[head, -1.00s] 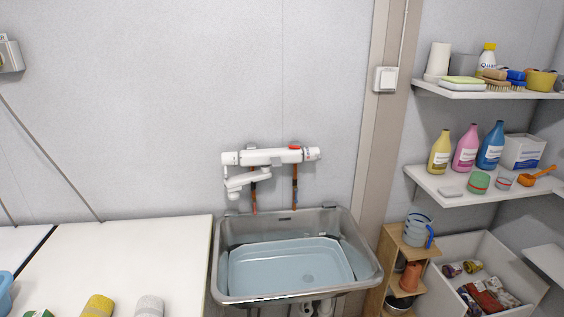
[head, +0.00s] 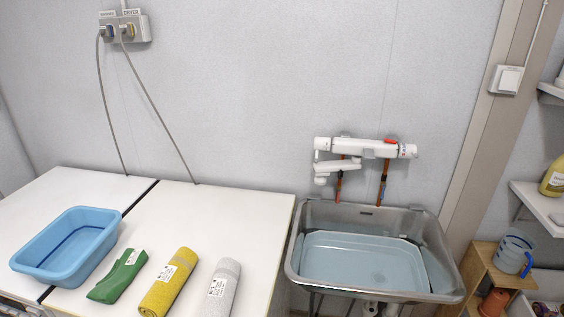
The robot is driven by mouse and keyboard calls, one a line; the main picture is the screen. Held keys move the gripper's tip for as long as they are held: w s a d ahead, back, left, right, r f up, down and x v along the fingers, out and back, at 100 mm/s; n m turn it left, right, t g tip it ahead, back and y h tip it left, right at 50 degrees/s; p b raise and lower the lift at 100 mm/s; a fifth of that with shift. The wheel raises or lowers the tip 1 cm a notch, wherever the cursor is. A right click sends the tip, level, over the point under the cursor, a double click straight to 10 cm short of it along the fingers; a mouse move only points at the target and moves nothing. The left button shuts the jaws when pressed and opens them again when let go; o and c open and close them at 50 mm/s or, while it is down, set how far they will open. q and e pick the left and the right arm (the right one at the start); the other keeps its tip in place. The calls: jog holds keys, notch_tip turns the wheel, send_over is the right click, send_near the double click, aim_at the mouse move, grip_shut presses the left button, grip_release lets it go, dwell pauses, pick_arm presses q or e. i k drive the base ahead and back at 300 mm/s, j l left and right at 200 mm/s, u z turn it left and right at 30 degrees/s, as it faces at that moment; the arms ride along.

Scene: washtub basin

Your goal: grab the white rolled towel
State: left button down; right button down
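The white rolled towel (head: 222,289) looks pale grey-white and lies at the front of the white worktop, with a printed label on it. Its near end is cut off by the bottom of the head view. It is the rightmost of three rolls, beside the yellow one and close to the worktop's right edge. Neither of my grippers shows in the view.
A yellow roll (head: 170,283) and a green roll (head: 118,276) lie left of it. A blue basin (head: 68,246) stands further left. The metal sink (head: 446,284) holds a pale tub (head: 366,262). The worktop (head: 200,218) is clear behind the rolls.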

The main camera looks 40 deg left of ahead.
aim_at(220, 298)
jog(key=u, duration=1.65)
jog(key=z, duration=0.35)
jog(key=j+z, duration=0.55)
jog(key=z, duration=0.25)
jog(key=j+z, duration=0.25)
jog(key=z, duration=0.15)
jog(key=k, duration=0.05)
